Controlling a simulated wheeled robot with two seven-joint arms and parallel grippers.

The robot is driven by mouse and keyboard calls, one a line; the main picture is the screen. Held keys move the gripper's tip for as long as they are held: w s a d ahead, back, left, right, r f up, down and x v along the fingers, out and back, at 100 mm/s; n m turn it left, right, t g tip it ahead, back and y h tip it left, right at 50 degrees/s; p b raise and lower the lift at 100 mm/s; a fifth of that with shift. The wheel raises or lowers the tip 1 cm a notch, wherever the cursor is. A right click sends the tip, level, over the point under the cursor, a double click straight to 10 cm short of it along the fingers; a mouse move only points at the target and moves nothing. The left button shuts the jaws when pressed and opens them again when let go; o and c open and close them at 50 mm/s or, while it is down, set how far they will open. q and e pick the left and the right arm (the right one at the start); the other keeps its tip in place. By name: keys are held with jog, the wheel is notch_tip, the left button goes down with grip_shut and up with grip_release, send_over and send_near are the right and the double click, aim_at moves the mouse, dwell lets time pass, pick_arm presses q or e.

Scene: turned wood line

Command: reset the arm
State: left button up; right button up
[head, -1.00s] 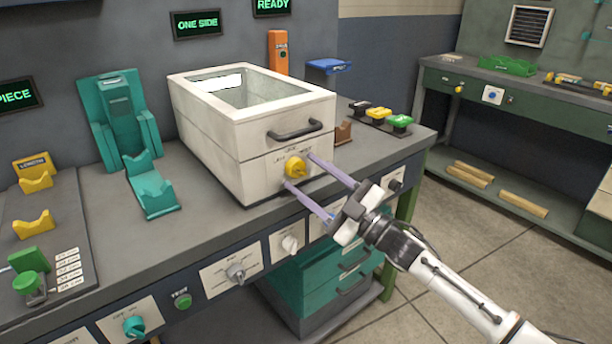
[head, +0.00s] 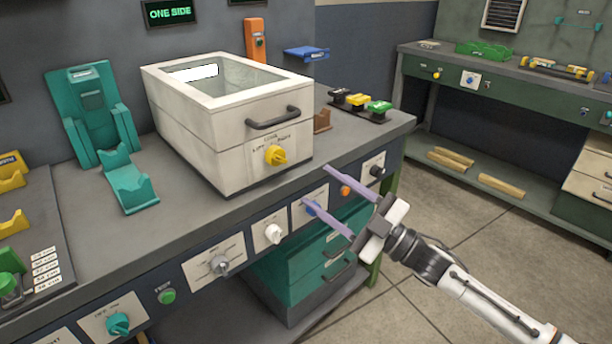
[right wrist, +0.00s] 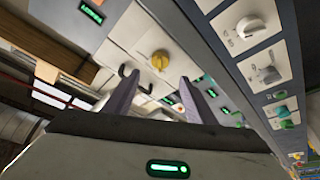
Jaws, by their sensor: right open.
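My right gripper (head: 320,188) is open and empty, its two long purple fingers spread apart in front of the bench's front edge, near the panel with a blue knob. The white box (head: 180,127) with a yellow knob (head: 275,155) and a dark handle stands on the bench behind it, apart from the fingers. In the right wrist view the open fingers (right wrist: 158,100) point toward the bench, with the yellow knob (right wrist: 160,60) beyond them. My left gripper is in neither view.
The grey bench (head: 210,220) has a front panel with several knobs, including a white knob (head: 274,234). A teal stand (head: 95,115) and cradle (head: 130,188) are at left. Colored buttons (head: 378,110) sit at the back right. Open floor (head: 470,230) lies to the right.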

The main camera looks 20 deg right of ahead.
jog(key=s+a+f+m+g+h+p, duration=0.1)
jog(key=s+a+f+m+g+h, duration=0.15)
jog(key=s+f, duration=0.4)
jog(key=s+a+f+m+g+h, duration=0.1)
jog(key=s+a+f+m+h, duration=0.2)
jog(key=f, duration=0.7)
jog(key=s+a+f+m+g+h+p, duration=0.1)
jog(key=s+f+m+g+h, duration=0.15)
jog(key=s+f+m, duration=0.45)
jog(key=s+a+f+g+h, duration=0.1)
jog(key=s+a+f+g, duration=0.1)
jog(key=s+f, duration=0.5)
jog(key=s+g, duration=0.1)
jog(key=s, duration=0.2)
jog(key=shift+s+a, duration=0.15)
jog(key=shift+a, duration=0.15)
jog(key=shift+r, duration=0.1)
jog(key=shift+c, duration=0.2)
